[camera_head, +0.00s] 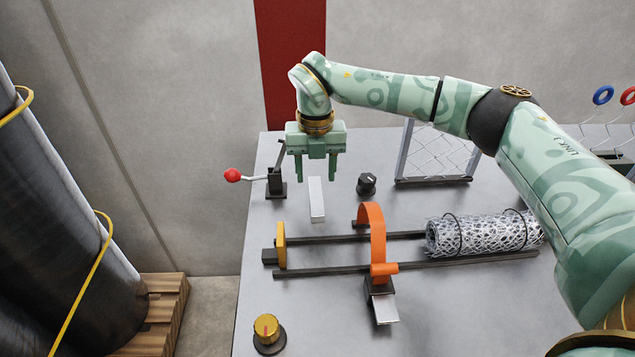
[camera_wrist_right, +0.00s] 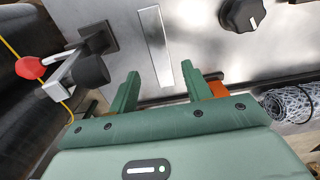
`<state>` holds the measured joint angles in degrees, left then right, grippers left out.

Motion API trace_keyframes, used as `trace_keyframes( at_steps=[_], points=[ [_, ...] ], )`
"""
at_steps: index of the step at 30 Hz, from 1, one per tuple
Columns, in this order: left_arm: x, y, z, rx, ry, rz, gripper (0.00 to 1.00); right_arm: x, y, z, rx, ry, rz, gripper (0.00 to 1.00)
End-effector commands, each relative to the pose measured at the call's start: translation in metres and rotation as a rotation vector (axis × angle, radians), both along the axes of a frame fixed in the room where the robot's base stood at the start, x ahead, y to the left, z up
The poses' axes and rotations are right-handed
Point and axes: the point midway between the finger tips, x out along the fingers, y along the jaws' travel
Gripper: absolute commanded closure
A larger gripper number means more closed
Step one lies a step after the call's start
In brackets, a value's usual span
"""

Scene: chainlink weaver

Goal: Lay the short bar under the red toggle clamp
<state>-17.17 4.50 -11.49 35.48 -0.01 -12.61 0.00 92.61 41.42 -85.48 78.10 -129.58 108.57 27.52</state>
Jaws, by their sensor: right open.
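The short bar (camera_head: 316,202) is a pale silver strip lying on the grey bench. It also shows in the wrist view (camera_wrist_right: 154,42). The red toggle clamp (camera_head: 276,182) stands just left of the bar, with a black base, a red ball handle out to the left and a dark arm tilted up. The wrist view shows the clamp (camera_wrist_right: 92,68) at upper left. My left gripper is not in view.
A black knob (camera_head: 366,184) sits right of the bar. Nearer are two dark rails (camera_head: 400,268) with an orange hoop (camera_head: 372,240) and a wire mesh roll (camera_head: 480,233). A gold knob (camera_head: 267,330) is at the front left. A mesh frame (camera_head: 435,153) stands behind.

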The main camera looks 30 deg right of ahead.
Motion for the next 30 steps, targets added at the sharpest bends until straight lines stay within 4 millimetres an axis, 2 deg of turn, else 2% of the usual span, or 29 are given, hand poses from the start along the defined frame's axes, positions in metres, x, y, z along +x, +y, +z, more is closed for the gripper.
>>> trace_keyframes(
  at_steps=[1, 3, 9, 30],
  points=[
    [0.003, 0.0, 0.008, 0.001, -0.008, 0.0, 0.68, 0.0, 0.0, 0.019, 0.0, -0.005, -0.001, 0.51],
    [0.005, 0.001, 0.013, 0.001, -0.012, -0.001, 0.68, 0.0, 0.0, 0.034, 0.0, -0.004, 0.0, 0.51],
    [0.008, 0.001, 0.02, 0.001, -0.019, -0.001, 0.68, 0.0, 0.0, 0.06, 0.0, -0.001, 0.001, 0.51],
    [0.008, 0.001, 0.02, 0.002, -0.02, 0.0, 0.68, 0.0, 0.0, 0.064, 0.0, 0.001, 0.001, 0.51]
  ],
)
